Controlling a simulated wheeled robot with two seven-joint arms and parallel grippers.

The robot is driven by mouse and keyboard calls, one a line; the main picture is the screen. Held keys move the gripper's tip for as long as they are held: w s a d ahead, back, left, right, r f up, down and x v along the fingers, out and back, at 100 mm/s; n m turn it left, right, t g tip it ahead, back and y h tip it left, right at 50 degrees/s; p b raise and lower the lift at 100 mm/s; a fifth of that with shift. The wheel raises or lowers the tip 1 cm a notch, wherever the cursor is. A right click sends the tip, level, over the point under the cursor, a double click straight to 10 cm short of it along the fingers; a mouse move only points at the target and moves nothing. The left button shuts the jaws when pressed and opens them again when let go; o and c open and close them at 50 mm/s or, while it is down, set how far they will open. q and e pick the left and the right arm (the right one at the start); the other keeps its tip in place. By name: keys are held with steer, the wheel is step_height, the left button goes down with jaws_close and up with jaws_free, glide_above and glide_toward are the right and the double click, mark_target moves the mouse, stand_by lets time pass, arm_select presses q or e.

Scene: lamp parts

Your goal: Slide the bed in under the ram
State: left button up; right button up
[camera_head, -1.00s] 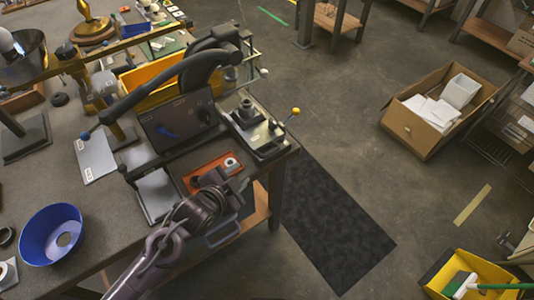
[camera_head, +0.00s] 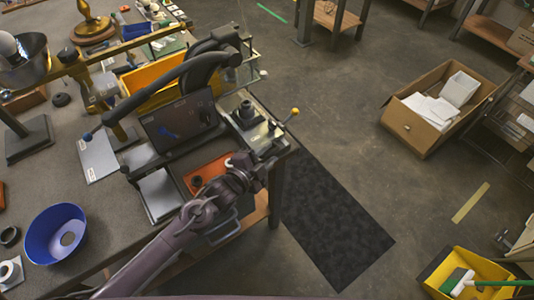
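The press stands on the workbench, with a dark curved arm (camera_head: 190,75) and a black panel (camera_head: 180,122). What looks like the ram end (camera_head: 231,73) hangs near the arm's far right end. What looks like the bed, a pale metal plate (camera_head: 262,137), lies at the bench's right edge and carries a dark round fitting (camera_head: 246,116). My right gripper is not in view.
An orange tray (camera_head: 207,174) lies left of my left gripper, partly hidden by my arm. A blue bowl (camera_head: 55,234) stands at the bench's near left. A yellow bin (camera_head: 160,78) is behind the press. The floor with a dark mat (camera_head: 330,215) is clear.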

mark_target(263, 144)
arm_select(q)
steer(key=shift+c, duration=0.2)
jaws_close()
steer(key=w+a, duration=0.1)
steer(key=w+a+b, duration=0.1)
steer(key=w, duration=0.1)
steer(key=shift+w+a, duration=0.25)
steer(key=shift+o, duration=0.2)
jaws_free()
steer(key=shift+s+d, duration=0.1)
steer(key=shift+s, duration=0.05)
steer(key=shift+f, duration=0.1)
steer(key=shift+s+f, duration=0.1)
